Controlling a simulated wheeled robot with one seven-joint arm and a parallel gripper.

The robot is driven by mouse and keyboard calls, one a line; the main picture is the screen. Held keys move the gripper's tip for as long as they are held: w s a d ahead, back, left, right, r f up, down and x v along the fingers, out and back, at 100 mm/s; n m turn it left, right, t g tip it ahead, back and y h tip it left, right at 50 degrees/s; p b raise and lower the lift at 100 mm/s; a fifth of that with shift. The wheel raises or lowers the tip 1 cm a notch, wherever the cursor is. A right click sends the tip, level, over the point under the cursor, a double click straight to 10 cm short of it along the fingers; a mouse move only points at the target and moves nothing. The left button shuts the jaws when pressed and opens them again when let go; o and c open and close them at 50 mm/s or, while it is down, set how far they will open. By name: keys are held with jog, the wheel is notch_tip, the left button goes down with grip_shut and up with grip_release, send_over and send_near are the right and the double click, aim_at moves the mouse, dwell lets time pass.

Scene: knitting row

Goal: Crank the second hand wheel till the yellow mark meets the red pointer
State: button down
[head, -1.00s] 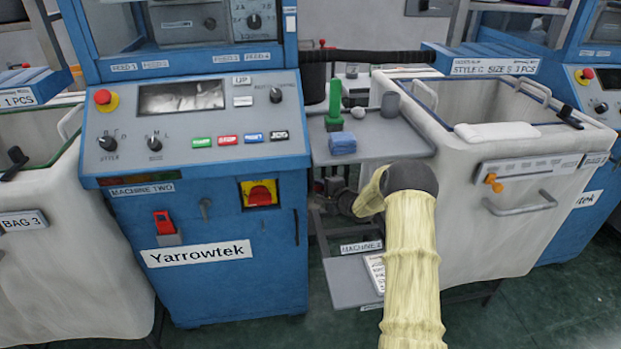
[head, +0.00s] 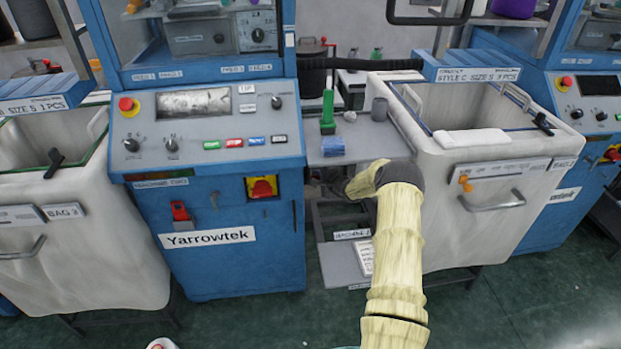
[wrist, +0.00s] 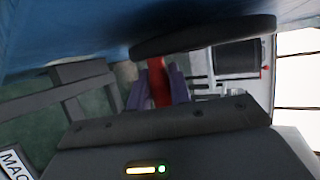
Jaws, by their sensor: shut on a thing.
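In the wrist view a dark, rounded bar (wrist: 200,36), which looks like part of the hand wheel's rim, crosses the top close to my gripper. A red handle-like piece (wrist: 157,72) stands below it. My gripper (wrist: 158,85) has its purple fingers on both sides of this red piece and is shut on it. In the head view my pale-sleeved arm reaches to the right side of blue machine two (head: 235,265). There my gripper and the wheel are mostly hidden by my arm and the shelf. I cannot make out the yellow mark or the red pointer.
A grey shelf (head: 385,138) with a green-handled tool (head: 327,110) and a blue block (head: 332,146) is above my gripper. A large pale bin (head: 460,225) stands close on the right, another (head: 90,255) on the left. Green floor is open in front.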

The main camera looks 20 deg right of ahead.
jog(key=shift+w+a+r+p, duration=0.1)
jog(key=shift+r+p, duration=0.3)
jog(key=shift+r, duration=0.8)
jog(key=shift+w, duration=0.1)
jog(key=c, duration=1.3)
grip_release()
jog(key=shift+f, duration=0.2)
jog(key=shift+s, duration=0.2)
